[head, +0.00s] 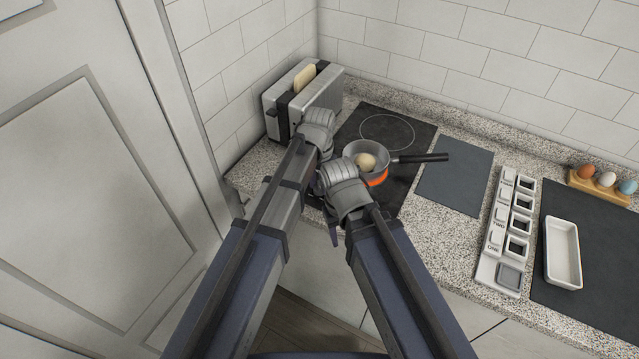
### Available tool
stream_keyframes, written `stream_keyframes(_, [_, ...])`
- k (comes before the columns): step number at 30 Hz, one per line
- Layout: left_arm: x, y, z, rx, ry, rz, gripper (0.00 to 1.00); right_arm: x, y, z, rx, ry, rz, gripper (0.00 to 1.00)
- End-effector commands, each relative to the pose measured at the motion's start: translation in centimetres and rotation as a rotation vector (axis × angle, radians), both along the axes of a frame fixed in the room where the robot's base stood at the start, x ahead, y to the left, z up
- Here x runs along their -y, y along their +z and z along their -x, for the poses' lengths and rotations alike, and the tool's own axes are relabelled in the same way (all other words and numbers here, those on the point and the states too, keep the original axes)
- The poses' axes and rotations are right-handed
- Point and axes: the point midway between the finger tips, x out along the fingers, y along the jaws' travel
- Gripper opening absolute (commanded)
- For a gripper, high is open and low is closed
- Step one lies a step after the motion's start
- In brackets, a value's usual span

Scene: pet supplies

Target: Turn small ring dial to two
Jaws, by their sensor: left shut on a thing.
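The black hob (413,132) has an outlined ring (387,132) at the back and an orange glowing ring (378,180) nearer me. A small grey saucepan (381,150) with a pale round thing (365,161) in it stands on the glowing ring, its black handle to the right. I cannot make out any dial; my arms cover the hob's left and front part. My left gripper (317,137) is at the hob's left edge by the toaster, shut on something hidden. My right gripper (338,185) is at the front left of the saucepan; its fingers are unclear.
A silver toaster (327,85) with bread stands behind my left gripper. To the right are a dark grey mat (456,172), a white panel (489,270) with several square frames, a white dish (563,252) on a dark mat, and a wooden egg holder (597,190). A cupboard door is close on the left.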

Motion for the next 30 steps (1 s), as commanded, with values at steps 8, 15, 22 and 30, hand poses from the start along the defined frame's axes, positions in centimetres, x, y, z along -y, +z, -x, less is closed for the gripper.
stream_keyframes(8, [0.0,0.0,0.0,-0.001,0.001,-0.001,0.52,0.0,0.0,0.0,0.000,0.000,0.000,0.50])
stream_keyframes(15, [0.0,0.0,0.0,0.000,0.001,0.000,0.73,0.0,0.0,0.0,0.000,0.000,0.000,0.50])
stream_keyframes(22, [0.0,0.1,0.0,0.000,0.001,0.000,0.73,0.0,0.1,0.0,0.000,0.000,0.000,0.50])
stream_keyframes(30, [0.0,1.7,0.0,0.000,0.001,0.000,0.73,0.0,1.7,0.0,0.000,0.000,0.000,0.50])
